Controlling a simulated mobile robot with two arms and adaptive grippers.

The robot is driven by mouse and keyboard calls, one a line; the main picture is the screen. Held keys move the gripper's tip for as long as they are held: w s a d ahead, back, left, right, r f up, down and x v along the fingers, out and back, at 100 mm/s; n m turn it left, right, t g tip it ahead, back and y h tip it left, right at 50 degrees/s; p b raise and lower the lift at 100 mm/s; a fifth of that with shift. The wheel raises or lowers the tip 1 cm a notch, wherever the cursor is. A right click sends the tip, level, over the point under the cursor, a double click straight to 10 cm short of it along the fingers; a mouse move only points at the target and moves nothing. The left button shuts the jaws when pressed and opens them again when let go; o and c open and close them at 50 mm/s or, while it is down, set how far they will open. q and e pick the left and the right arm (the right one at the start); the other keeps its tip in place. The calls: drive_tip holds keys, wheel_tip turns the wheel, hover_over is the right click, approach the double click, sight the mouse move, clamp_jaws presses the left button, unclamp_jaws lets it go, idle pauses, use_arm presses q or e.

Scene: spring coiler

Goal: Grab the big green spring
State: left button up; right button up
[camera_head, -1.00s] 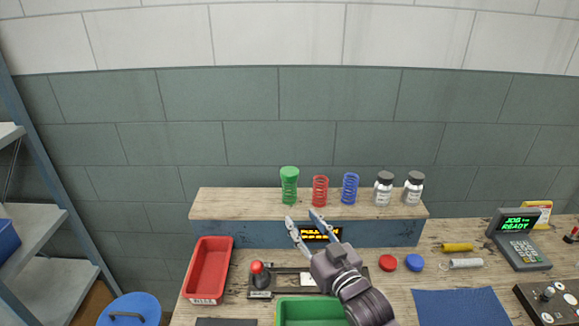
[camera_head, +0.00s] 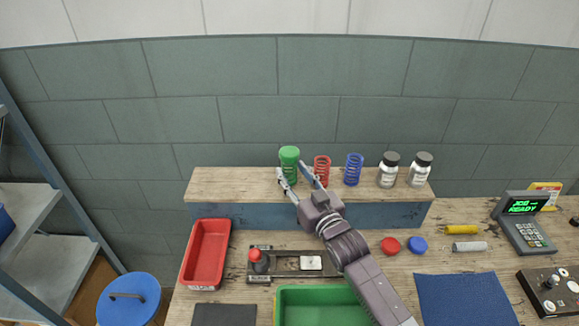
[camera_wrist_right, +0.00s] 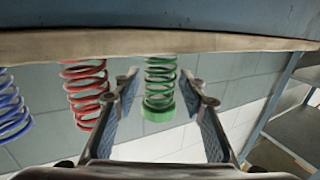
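The green spring (camera_head: 290,158) stands upright with a green cap on the wooden shelf (camera_head: 232,184), left of the red spring (camera_head: 322,166). My right gripper (camera_head: 293,175) is open at the shelf's front, its fingers pointing at the green spring. In the right wrist view, which is turned upside down, the green spring (camera_wrist_right: 160,85) shows between the two open fingers (camera_wrist_right: 162,105). I cannot tell whether the fingertips have reached around it. The gap between the fingers holds nothing gripped. My left gripper is not in view.
The red spring is close to the right finger. Below lie a red tray (camera_head: 207,252), a green tray (camera_head: 322,292) and a small fixture (camera_head: 290,263).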

drive_tip(key=shift+x, duration=1.35)
drive_tip(key=c, duration=0.9)
clamp_jaws()
drive_tip(key=shift+r, duration=0.15)
